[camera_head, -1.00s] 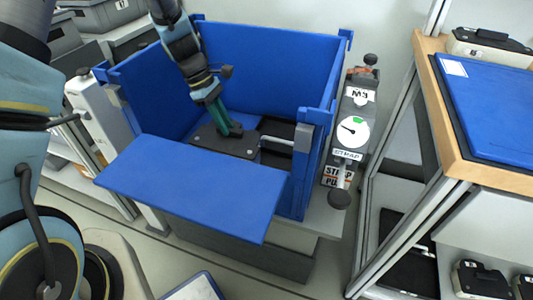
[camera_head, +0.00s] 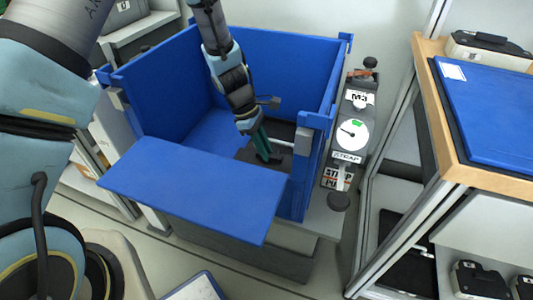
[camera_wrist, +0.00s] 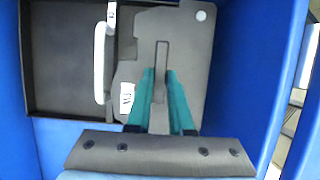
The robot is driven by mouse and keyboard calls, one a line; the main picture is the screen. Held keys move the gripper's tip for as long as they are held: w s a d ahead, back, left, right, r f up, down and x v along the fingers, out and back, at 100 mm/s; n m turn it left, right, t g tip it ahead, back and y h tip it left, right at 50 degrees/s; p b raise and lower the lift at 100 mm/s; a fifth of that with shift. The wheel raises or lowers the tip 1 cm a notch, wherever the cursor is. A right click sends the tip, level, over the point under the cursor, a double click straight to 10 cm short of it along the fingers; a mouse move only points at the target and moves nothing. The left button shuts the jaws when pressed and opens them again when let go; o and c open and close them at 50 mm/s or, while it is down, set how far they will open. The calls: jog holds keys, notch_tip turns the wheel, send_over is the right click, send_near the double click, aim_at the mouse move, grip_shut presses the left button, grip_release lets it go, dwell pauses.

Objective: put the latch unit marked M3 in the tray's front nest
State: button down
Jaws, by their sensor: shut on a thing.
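My gripper (camera_head: 263,152) is shut on the upright rib of a dark grey, flat latch unit (camera_head: 244,155), inside the blue-walled box. In the wrist view the green fingers (camera_wrist: 160,78) pinch the rib, and the unit's plate (camera_wrist: 196,45) spreads around them. A small white label (camera_wrist: 127,97) on the plate is too small to read surely. The dark tray (camera_wrist: 30,85) shows an empty recess at left in the wrist view, on the far side in the head view. The unit is over or in the nearer part; I cannot tell whether it is seated.
A white handle bar (camera_wrist: 101,63) lies beside the unit. Blue box walls (camera_head: 285,70) stand around, with a lowered blue flap (camera_head: 190,190) in front. A post with a dial (camera_head: 350,133) and an M3 sign (camera_head: 360,97) stands right. A wooden-edged bench (camera_head: 440,110) is farther right.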

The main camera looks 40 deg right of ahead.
jog(key=shift+x, duration=0.8)
jog(key=shift+w+f, duration=0.1)
jog(key=shift+f, duration=0.05)
jog(key=c, duration=0.8)
grip_release()
jog(key=shift+a, duration=0.1)
jog(key=v, duration=1.2)
jog(key=shift+p, duration=0.35)
